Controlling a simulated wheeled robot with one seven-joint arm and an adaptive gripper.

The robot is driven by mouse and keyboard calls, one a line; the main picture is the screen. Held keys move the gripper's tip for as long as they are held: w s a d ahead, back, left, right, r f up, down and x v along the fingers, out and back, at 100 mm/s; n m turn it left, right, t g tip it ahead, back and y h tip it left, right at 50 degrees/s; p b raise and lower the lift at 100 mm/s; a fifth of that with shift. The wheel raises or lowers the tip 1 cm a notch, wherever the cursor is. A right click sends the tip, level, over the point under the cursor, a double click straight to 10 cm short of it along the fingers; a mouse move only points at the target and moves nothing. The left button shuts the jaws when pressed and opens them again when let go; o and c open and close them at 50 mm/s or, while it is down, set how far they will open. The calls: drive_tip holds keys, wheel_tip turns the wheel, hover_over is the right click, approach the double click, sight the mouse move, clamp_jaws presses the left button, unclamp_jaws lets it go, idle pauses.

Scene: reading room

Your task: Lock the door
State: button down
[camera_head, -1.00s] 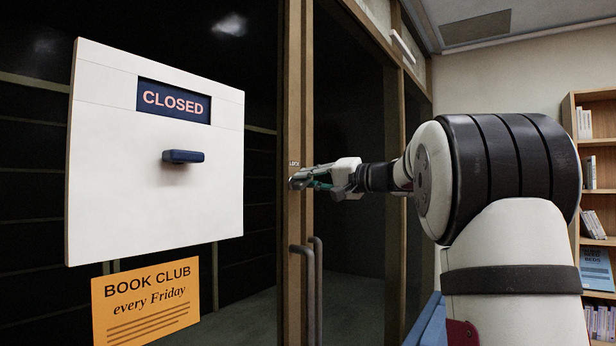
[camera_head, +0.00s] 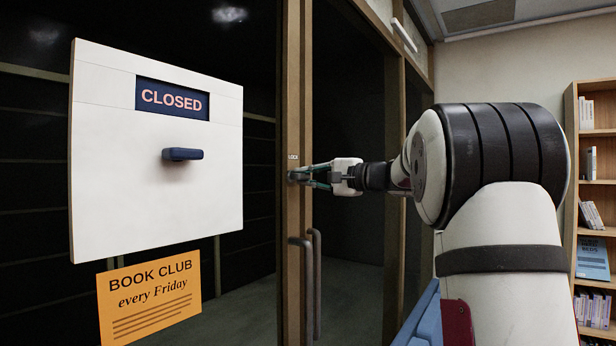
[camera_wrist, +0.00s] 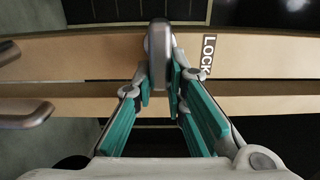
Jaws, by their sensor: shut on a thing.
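The door is glass in a tan wooden frame (camera_head: 293,215), with a small LOCK label (camera_head: 293,157) on its stile. The label also shows in the wrist view (camera_wrist: 208,55), right of a grey metal lock turn (camera_wrist: 158,55). My gripper (camera_head: 303,176) is at the stile just below the label. In the wrist view the teal-padded fingers (camera_wrist: 160,85) stand on both sides of the lock turn and are shut on it. The turn lies lengthwise between the fingers, across the stile's length. In the head view my fingers largely hide it.
Grey door pulls (camera_head: 309,275) stand below my gripper, and one shows at the left in the wrist view (camera_wrist: 25,115). A white panel reading CLOSED (camera_head: 120,210) and an orange Book Club notice (camera_head: 150,302) are at left. A bookshelf (camera_head: 572,200) stands at right.

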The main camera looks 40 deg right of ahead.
drive_tip(key=shift+f, duration=0.1)
drive_tip(key=c, duration=1.6)
unclamp_jaws()
drive_tip(key=v, duration=1.2)
